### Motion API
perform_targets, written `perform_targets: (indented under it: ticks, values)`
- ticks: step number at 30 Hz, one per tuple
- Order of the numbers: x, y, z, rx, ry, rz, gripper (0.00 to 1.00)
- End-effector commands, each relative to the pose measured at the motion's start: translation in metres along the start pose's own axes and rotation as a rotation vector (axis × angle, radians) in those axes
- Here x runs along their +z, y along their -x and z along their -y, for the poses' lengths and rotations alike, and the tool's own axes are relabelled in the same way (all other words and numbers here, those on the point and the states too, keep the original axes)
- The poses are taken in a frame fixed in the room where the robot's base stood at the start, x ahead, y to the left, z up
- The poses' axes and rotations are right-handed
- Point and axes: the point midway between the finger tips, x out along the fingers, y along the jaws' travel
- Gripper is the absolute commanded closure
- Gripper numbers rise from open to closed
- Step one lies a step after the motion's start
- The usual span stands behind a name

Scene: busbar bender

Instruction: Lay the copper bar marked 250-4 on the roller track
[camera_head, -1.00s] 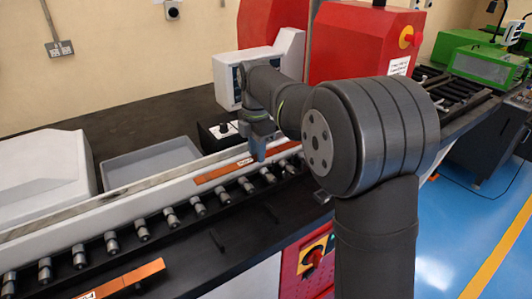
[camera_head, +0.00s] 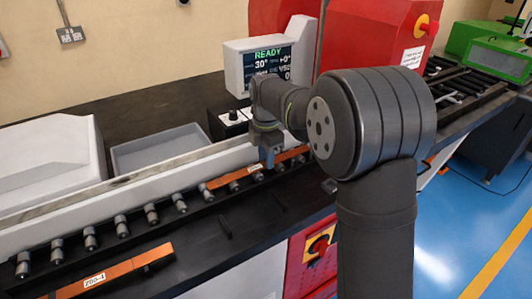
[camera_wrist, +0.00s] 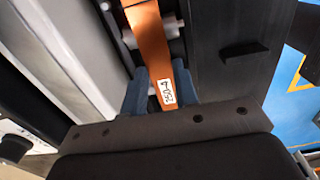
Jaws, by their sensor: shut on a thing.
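The copper bar marked 250-4 (camera_head: 228,179) is lengthwise over the rollers of the roller track (camera_head: 150,213), close to the white back rail. Its white label (camera_wrist: 167,92) shows in the wrist view, near the fingers. My gripper (camera_head: 268,163) is shut on this bar, with one blue-grey finger on each side of it in the wrist view (camera_wrist: 163,95). The bar looks level and at roller height, but I cannot tell whether it touches the rollers. The fingers hide part of the bar in the head view.
Another copper bar, labelled 200-4 (camera_head: 115,271), lies on the dark bench in front of the track. A grey tray (camera_head: 160,149) stands behind the rail. A display reading READY (camera_head: 268,67) and the red machine (camera_head: 370,45) stand at the back. A red switch panel (camera_head: 318,245) is below.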

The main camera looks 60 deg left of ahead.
Motion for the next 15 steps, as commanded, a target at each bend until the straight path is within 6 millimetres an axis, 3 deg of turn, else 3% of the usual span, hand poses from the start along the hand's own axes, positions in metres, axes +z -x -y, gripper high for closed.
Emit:
perform_targets:
  ticks: [7,8,9,11,15]
  values:
    - [0.0,0.0001,-0.0002,0.001,0.0,0.0,1.0]
    - [0.0,0.0001,-0.0002,0.001,0.0,0.0,0.69]
    - [0.0,0.0001,-0.0002,0.001,0.0,0.0,0.61]
    - [0.0,0.0,-0.0001,0.001,0.0,0.0,0.49]
    - [0.0,-0.0001,-0.0001,0.001,0.0,0.0,0.48]
